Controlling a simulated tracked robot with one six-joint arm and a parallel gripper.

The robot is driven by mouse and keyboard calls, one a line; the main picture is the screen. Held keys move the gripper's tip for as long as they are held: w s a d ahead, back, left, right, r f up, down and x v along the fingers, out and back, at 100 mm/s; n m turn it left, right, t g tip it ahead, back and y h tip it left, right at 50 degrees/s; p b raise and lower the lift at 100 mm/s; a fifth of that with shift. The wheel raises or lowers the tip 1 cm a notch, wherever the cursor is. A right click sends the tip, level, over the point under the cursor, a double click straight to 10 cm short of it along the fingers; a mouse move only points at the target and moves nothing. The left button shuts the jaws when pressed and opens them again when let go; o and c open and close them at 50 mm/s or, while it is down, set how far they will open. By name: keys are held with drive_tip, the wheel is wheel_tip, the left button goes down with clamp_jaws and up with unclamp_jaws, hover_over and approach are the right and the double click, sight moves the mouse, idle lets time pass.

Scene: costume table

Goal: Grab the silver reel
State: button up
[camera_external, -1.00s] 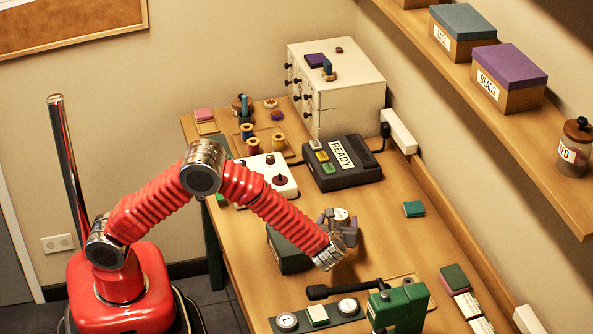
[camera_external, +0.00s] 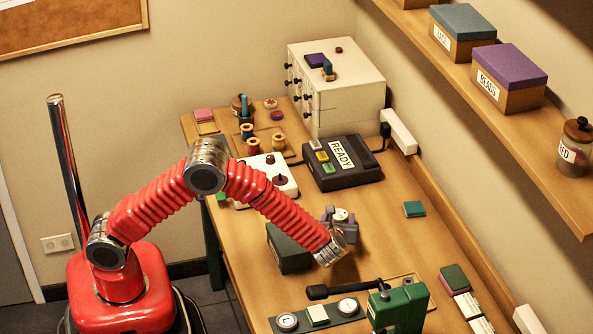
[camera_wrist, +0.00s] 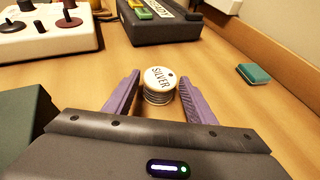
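The silver reel (camera_wrist: 160,86) stands upright on the table, with a cream top lettered "SILVER" and silvery thread wound around it. It also shows in the external view (camera_external: 341,214), partly hidden by my gripper. My gripper (camera_wrist: 160,88) is low over the table, its two purple fingers open on either side of the reel. Gaps show between the reel and both fingers in the wrist view. In the external view my gripper (camera_external: 339,222) is at the end of the red arm.
A dark green box (camera_external: 288,250) stands just left of my gripper. A black device labelled "READY" (camera_external: 341,165) is farther back, next to a white control box (camera_external: 268,172). A small teal block (camera_external: 413,209) lies to the right. A green press (camera_external: 400,306) stands in front.

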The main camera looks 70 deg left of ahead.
sight(339, 218)
drive_tip(key=c, duration=0.8)
wheel_tip(339, 218, up, 10)
idle(0.4)
idle(0.4)
